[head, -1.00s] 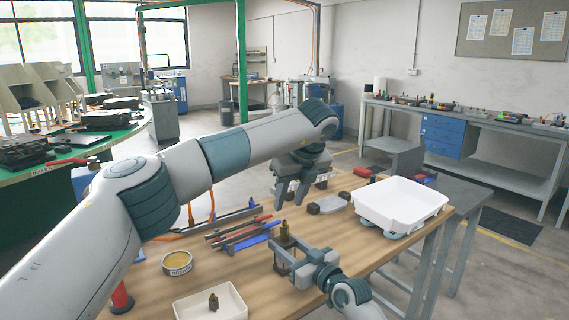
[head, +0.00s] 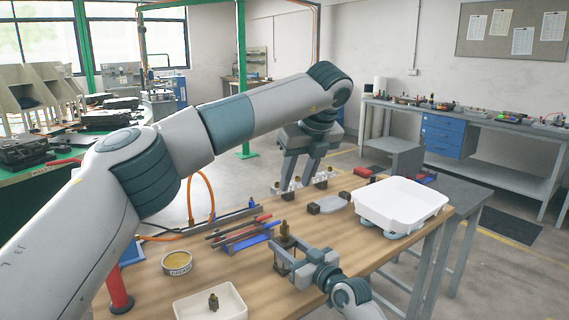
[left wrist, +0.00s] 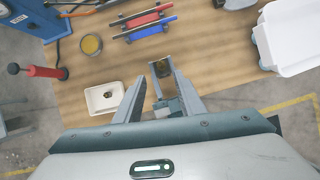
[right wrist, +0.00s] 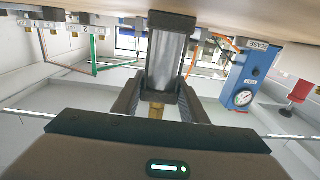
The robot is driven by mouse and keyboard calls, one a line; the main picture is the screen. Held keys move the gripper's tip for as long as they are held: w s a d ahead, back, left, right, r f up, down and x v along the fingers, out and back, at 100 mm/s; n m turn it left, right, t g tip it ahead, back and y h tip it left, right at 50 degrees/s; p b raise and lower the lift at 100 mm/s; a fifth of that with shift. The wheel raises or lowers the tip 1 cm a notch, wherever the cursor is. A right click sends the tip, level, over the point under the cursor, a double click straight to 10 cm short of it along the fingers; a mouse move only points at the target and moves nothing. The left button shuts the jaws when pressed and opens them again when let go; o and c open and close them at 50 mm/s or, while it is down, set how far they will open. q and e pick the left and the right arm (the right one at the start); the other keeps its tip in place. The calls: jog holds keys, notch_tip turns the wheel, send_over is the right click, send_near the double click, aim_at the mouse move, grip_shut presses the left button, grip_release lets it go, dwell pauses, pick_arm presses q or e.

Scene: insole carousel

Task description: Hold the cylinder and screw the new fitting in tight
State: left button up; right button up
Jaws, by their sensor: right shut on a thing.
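The cylinder (head: 286,256), a metal tube with dark end caps, stands upright near the front of the wooden bench. It shows large in the right wrist view (right wrist: 166,58). My right gripper (head: 292,262) is shut on it from the right. A brass fitting (head: 284,229) sticks out of its top end; how tightly it sits cannot be told.
A white tray (head: 182,308) at the front holds a dark fitting (head: 213,302). Numbered holders (head: 321,180) stand at the back. A white bin (head: 399,203) is on the right.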

pick_arm(q)
jog(key=m+h, duration=0.4)
jog(key=m, duration=0.5)
send_near(285, 227)
jog(key=shift+w+a+f+m+h, duration=0.2)
jog(key=shift+f+m, duration=0.15)
jog(key=shift+m, duration=0.15)
jog(key=shift+w+a+f+m+h, duration=0.25)
jog(key=shift+f+m, duration=0.1)
jog(key=shift+m, duration=0.15)
jog(key=shift+d+f, duration=0.1)
jog(key=shift+x, duration=3.9)
jog(key=n+y, duration=0.1)
jog(key=n, duration=0.2)
jog(key=shift+d+n+t+y, duration=0.15)
jog(key=shift+n+t+y, duration=0.15)
jog(key=shift+y, duration=0.05)
jog(key=shift+n+y, duration=0.5)
jog(key=shift+n, duration=0.7)
